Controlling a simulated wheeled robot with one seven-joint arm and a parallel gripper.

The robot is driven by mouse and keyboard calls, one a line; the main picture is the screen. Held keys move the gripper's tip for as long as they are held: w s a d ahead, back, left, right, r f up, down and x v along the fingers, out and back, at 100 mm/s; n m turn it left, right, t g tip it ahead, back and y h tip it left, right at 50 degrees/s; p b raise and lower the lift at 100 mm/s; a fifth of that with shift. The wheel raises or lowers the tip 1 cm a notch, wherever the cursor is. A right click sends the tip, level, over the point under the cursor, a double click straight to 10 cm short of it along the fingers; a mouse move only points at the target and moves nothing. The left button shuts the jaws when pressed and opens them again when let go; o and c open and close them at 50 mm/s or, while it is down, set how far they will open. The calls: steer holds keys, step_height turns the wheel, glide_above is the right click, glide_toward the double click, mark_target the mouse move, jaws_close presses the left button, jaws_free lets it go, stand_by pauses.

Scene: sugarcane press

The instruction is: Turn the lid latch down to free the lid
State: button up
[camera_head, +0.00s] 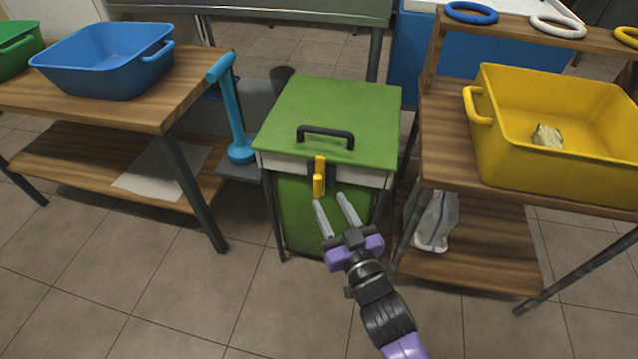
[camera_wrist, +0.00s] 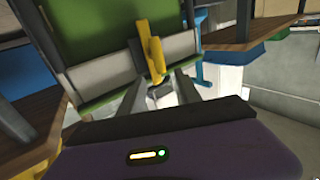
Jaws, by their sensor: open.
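The green lid (camera_head: 325,115) lies flat and closed on a green box (camera_head: 300,208), with a black handle (camera_head: 326,134) on top. The yellow lid latch (camera_head: 319,178) stands upright on the front of the box, at the lid's front edge. In the wrist view the latch (camera_wrist: 153,50) shows upright and slightly tilted, just beyond the fingers. My gripper (camera_head: 334,204) is open and empty, in front of and just below the latch, fingers pointing at the box. In the wrist view my gripper (camera_wrist: 165,92) shows no clear contact with the latch.
A wooden table with a blue basin (camera_head: 108,58) stands left, beside a blue lever (camera_head: 234,115). A wooden bench (camera_head: 448,150) with a yellow basin (camera_head: 560,155) stands close on the right. A blue ring (camera_head: 470,13) and others lie on its upper shelf. The floor in front is clear.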

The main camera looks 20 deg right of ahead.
mark_target(319, 183)
steer(key=shift+w+d+b, duration=0.1)
steer(key=shift+w+b, duration=0.45)
steer(key=shift+w, duration=2.95)
jaws_close()
